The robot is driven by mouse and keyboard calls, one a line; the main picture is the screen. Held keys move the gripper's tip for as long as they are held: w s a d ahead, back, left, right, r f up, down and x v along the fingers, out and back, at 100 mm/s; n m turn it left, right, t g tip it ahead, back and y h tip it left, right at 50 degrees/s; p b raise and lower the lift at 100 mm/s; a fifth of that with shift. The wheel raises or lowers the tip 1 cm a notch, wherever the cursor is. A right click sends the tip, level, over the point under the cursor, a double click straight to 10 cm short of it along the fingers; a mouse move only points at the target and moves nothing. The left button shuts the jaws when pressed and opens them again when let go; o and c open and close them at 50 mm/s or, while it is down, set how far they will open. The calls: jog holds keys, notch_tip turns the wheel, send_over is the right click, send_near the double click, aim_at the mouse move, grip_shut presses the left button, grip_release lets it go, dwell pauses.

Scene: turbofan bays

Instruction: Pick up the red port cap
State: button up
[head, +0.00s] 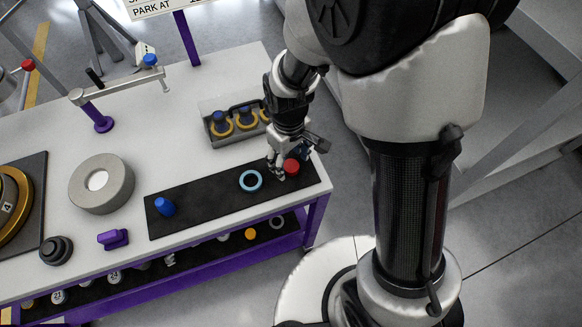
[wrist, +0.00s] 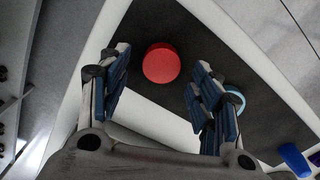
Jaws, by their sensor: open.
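The red port cap (head: 291,166) sits on the black mat (head: 206,205) near its right end. In the wrist view the red port cap (wrist: 161,63) is a round red disc just ahead of the fingertips, a little left of the middle between them. My gripper (head: 281,167) is low over the mat, right beside the cap. In the wrist view my gripper (wrist: 157,75) has its blue-padded fingers apart, with nothing held between them. I cannot tell whether a finger touches the cap.
A light-blue ring (head: 250,181) and a blue cap (head: 164,206) lie on the same mat. A grey tray (head: 213,139) with yellow-ringed parts stands behind. Bare white table lies between.

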jog(key=shift+f, duration=0.6)
jog(key=shift+c, duration=0.3)
jog(key=c, duration=0.8)
jog(key=shift+o, duration=0.2)
jog(key=shift+r, duration=0.1)
